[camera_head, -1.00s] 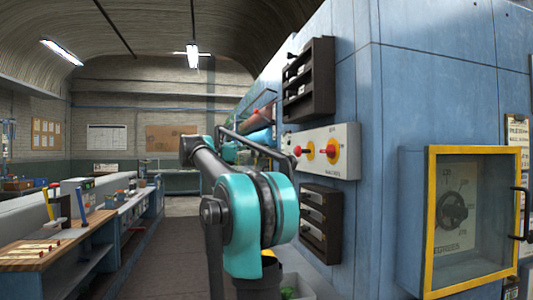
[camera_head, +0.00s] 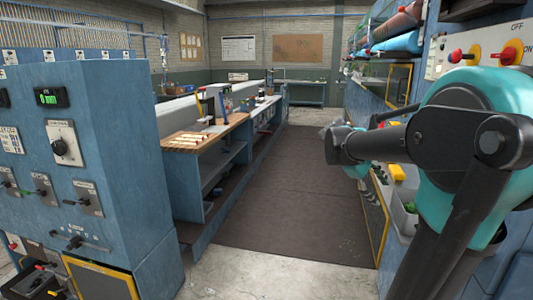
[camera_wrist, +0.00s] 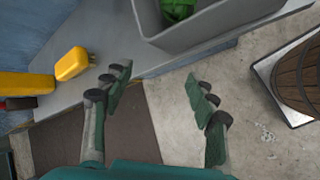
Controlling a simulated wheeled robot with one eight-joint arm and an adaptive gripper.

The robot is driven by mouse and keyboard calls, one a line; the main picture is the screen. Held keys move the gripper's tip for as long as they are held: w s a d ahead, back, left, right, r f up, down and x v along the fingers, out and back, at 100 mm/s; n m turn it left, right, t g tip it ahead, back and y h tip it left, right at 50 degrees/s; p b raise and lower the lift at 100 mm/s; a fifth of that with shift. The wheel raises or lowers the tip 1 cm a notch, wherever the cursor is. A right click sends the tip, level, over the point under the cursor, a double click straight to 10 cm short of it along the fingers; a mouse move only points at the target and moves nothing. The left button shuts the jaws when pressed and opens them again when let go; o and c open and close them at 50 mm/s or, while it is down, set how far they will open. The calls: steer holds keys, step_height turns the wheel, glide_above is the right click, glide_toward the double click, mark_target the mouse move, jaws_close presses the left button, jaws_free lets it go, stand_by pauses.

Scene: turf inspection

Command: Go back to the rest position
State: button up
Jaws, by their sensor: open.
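My gripper (camera_wrist: 158,105) is open and empty in the wrist view, its fingers spread wide over the floor beside a grey ledge. Nothing is between the fingers. In the head view my teal and dark arm fills the right side. It reaches forward along the blue machine (camera_head: 432,75), and my gripper cannot be made out there.
A grey bin (camera_wrist: 220,28) with green items and a yellow object (camera_wrist: 72,64) sit on the ledge. A wooden barrel (camera_wrist: 298,75) stands right. A blue control cabinet (camera_head: 110,150) and workbench (camera_head: 203,140) line the left. The brown floor mat (camera_head: 292,195) between is clear.

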steer(key=s+a+f+m+t+y, duration=0.1)
steer(key=s+a+f+m+y, duration=0.1)
steer(key=s+a+f, duration=0.3)
steer(key=s+a+f+m+t+y, duration=0.1)
steer(key=s+a+f+m+y, duration=0.2)
steer(key=f, duration=0.7)
steer(key=s+a+f+m+t+y, duration=0.1)
steer(key=s+a+f+m+y, duration=0.1)
steer(key=s+a+f, duration=0.4)
step_height(320, 180, down, 2)
steer(key=shift+s+a+f+m+y, duration=0.1)
steer(key=shift+s+a+m+y, duration=0.4)
steer(key=shift+a, duration=0.65)
steer(key=shift+w, duration=0.15)
